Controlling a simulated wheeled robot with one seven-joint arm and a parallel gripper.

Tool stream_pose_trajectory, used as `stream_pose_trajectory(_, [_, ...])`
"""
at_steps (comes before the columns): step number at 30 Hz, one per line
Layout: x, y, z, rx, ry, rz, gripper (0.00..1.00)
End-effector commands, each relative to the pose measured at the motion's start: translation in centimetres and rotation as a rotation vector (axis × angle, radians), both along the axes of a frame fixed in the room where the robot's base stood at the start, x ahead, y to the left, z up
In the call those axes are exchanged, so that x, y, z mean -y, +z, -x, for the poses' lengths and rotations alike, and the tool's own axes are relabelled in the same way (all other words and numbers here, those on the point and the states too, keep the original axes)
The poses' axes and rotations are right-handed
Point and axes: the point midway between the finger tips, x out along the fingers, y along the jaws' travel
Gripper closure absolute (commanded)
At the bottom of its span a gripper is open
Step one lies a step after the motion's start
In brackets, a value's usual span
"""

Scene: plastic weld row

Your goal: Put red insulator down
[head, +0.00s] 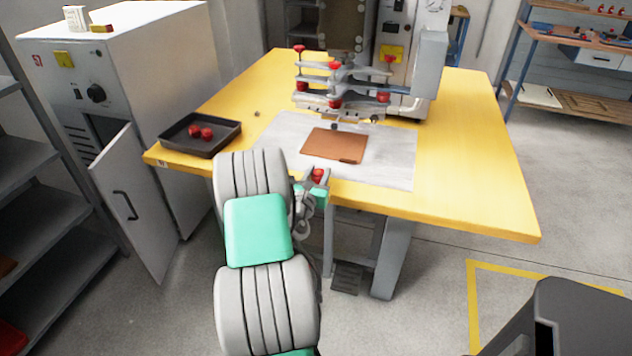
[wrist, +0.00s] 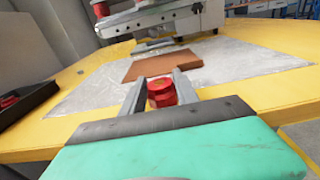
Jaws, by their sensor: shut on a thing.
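A red insulator (wrist: 161,92) is held between the two fingers of my gripper (wrist: 160,90) in the wrist view. In the head view the insulator (head: 318,175) shows at the end of my gripper (head: 316,183), at the front edge of the yellow table. My gripper is shut on it. Whether the insulator touches anything below is hidden. Two more red insulators (head: 201,132) lie in the black tray (head: 229,142) at the table's left.
A brown plate (head: 334,145) lies on a grey sheet (head: 398,158) on the yellow table (head: 462,160). A machine with red knobs (head: 340,85) stands behind it. The table's right side is clear. A white cabinet (head: 130,85) with an open door (head: 135,205) stands left.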

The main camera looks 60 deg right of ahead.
Motion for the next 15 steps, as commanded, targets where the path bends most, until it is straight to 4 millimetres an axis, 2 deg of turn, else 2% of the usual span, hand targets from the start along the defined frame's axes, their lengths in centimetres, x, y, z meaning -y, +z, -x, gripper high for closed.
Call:
stream_pose_trajectory(1, [-0.01,-0.98,-0.09,-0.002,0.001,0.002,1.00])
stream_pose_trajectory(11, [-0.03,-1.20,-0.09,0.000,0.001,0.002,1.00])
stream_pose_trajectory(12, [-0.03,-1.25,-0.09,0.000,0.001,0.002,0.63])
stream_pose_trajectory(15, [-0.03,-1.15,-0.08,0.000,0.001,0.002,0.55])
